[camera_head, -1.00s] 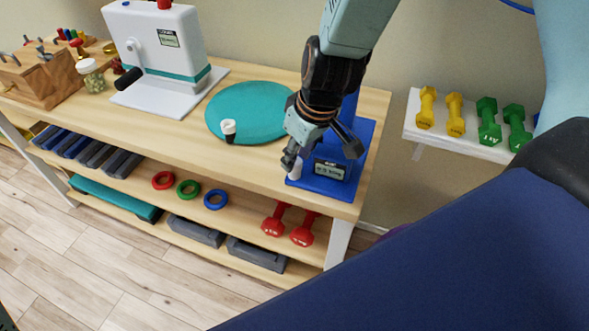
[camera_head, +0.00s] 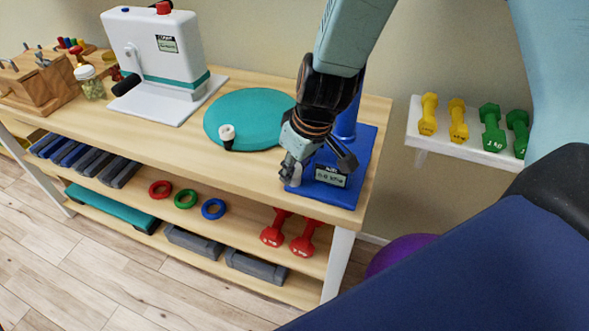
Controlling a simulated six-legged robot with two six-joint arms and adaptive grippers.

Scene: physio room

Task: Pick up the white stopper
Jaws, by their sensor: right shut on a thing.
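My right gripper (camera_head: 290,168) points down over the front left corner of the blue device (camera_head: 335,193) on the wooden table. It is shut on a small white piece, the white stopper (camera_head: 297,178), of which only a little shows between the dark fingers. I cannot tell whether the stopper touches the device's base. My left gripper is not in view.
A white machine with a crank (camera_head: 155,45), a jar (camera_head: 88,82) and a wooden peg block (camera_head: 38,85) stand at the table's left. Dumbbells sit on a wall shelf (camera_head: 425,141) at right. Rings, blocks and red dumbbells lie on the lower shelf. The front tabletop is clear.

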